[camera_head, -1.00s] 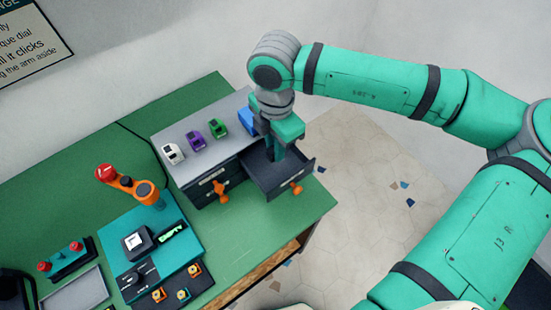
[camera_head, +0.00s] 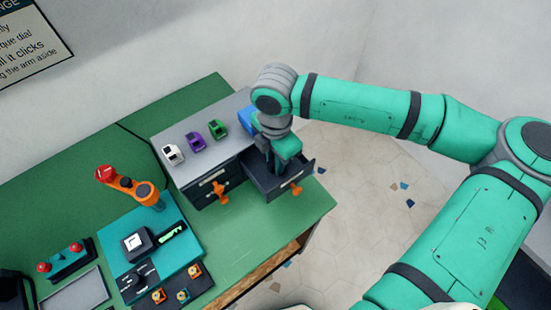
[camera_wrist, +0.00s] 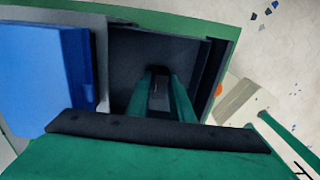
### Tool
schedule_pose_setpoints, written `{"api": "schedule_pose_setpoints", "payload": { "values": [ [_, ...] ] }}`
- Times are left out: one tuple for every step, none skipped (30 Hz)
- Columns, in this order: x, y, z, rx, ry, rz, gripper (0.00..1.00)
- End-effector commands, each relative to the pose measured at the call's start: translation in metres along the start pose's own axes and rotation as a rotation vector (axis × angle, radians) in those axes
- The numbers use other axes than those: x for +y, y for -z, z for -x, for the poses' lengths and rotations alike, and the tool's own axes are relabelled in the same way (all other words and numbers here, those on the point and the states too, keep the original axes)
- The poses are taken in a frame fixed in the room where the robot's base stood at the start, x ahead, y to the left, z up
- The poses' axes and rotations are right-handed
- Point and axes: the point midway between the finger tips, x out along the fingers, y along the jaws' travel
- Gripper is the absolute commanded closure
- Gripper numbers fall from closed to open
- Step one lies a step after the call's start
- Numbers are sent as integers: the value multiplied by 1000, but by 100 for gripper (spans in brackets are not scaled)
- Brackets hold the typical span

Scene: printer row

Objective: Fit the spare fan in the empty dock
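My gripper (camera_head: 277,162) points down into the open right drawer (camera_head: 262,184) of the grey-topped cabinet. In the wrist view its two green fingers (camera_wrist: 160,100) stand apart inside the drawer (camera_wrist: 125,62), with a small dark block (camera_wrist: 158,88) between them. I cannot tell whether the fingers press on the block, or whether it is the spare fan. I cannot make out which spot is the empty dock.
White (camera_head: 173,154), purple (camera_head: 195,141), green (camera_head: 217,128) and blue (camera_head: 247,121) blocks stand on the cabinet top. The left drawer (camera_head: 208,190) is shut, with an orange handle. An orange arm with a red knob (camera_head: 104,173) rises above the machine. The green bench (camera_head: 245,240) has clear room in front of the cabinet.

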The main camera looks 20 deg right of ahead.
Motion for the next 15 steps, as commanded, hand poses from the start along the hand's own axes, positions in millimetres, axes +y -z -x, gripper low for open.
{"api": "schedule_pose_setpoints", "payload": {
  "values": [
    [0,0,0,0,0,0,67],
    [0,0,0,0,0,0,67],
    [0,0,0,0,0,0,67],
    [0,0,0,0,0,0,67],
    [0,0,0,0,0,0,67],
    [0,0,0,0,0,0,67],
    [0,0,0,0,0,0,67],
    [0,0,0,0,0,0,67],
    [0,0,0,0,0,0,67],
    [0,0,0,0,0,0,67],
    [0,0,0,0,0,0,67],
    [0,0,0,1,-1,0,67],
    [0,0,0,1,0,0,67],
    [0,0,4,-2,-1,0,67],
    [0,-1,9,-3,-1,0,67]
  ]
}}
